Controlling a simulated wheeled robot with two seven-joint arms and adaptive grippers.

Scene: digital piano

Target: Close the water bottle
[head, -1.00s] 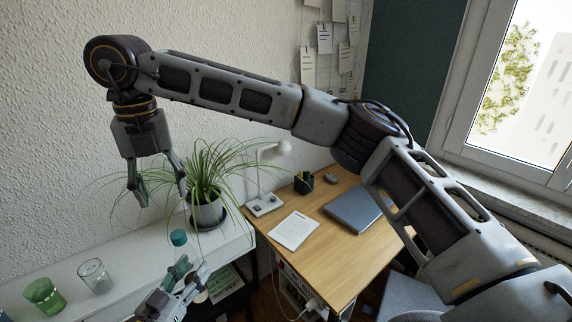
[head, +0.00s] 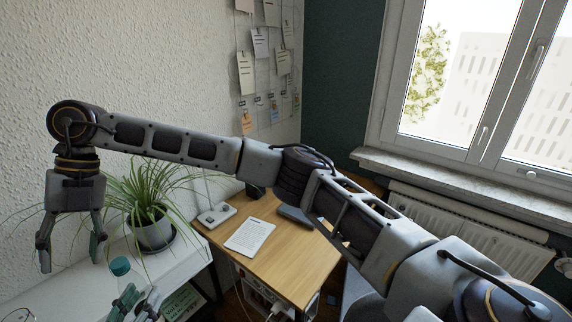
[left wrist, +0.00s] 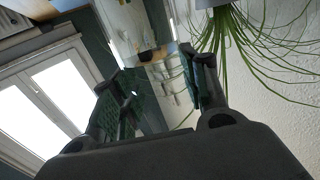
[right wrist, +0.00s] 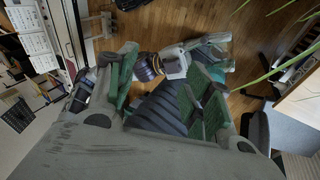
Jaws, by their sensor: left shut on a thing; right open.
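The water bottle shows by its teal top (head: 120,266) at the lower left of the head view, above the white cabinet's front edge. My left gripper (head: 132,302) is shut on the bottle just below that top. In the left wrist view, its green-padded fingers (left wrist: 158,95) stand around a clear see-through body. I cannot tell whether the bottle's lid is open or closed. My right gripper (head: 70,248) hangs open and empty, fingers down, to the left of and above the bottle. Its spread fingers also show in the right wrist view (right wrist: 165,95).
A potted plant (head: 152,234) stands on the white cabinet (head: 80,282), close to my right gripper. A clear glass (head: 20,315) is cut off at the lower left corner. The wooden desk (head: 290,265) holds a paper sheet (head: 250,236) and a lamp base (head: 215,214).

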